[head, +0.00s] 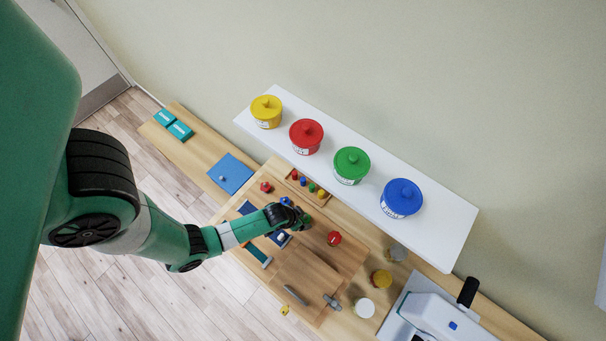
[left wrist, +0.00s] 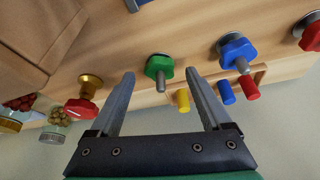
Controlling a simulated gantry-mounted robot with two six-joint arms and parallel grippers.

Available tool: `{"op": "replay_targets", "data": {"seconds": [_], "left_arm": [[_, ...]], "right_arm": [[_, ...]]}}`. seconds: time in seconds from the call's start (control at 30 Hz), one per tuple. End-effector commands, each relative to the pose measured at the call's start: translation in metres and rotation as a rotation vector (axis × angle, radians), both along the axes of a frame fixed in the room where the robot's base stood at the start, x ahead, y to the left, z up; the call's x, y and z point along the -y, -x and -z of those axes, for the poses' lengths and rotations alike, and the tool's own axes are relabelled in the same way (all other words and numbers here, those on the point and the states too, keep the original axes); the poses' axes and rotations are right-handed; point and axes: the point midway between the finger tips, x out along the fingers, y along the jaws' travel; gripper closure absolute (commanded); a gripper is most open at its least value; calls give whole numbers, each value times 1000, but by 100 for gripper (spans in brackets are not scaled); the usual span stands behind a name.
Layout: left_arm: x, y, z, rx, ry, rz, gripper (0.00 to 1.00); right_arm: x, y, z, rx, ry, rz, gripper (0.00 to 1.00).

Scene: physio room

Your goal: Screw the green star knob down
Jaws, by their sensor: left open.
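The green star knob (left wrist: 158,66) shows in the left wrist view, on a metal stud with a round grey base at the wooden board. My left gripper (left wrist: 160,75) is open, with one finger on each side of the knob and a visible gap to both. The knob looks empty of any grip. In the head view my left gripper (head: 301,220) is over the wooden board (head: 318,268), and the green knob is hidden there behind the gripper. My right gripper is not in view.
A blue knob (left wrist: 236,52) and a red knob (left wrist: 82,106) stand on either side of the green one. Several small coloured pegs (left wrist: 182,100) are close by. In the head view a white shelf (head: 440,238) with lidded tubs runs behind the board.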

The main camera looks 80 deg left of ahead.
Motion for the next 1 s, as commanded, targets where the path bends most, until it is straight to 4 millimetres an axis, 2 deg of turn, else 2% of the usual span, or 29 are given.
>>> {"op": "replay_targets", "data": {"seconds": [0.03, 0.17, 0.47, 0.9, 1.0], "left_arm": [[-2, -3, 11, -1, 1, -1, 19], [-4, -7, 20, 0, 0, 0, 19], [-4, -8, 21, 1, 0, 0, 20], [-4, -8, 21, 1, 0, 0, 100], [-4, -8, 21, 0, 0, 2, 100]], "right_arm": [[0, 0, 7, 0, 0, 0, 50], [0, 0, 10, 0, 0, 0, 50], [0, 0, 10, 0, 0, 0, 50], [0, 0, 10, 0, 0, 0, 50], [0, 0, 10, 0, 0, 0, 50]]}}
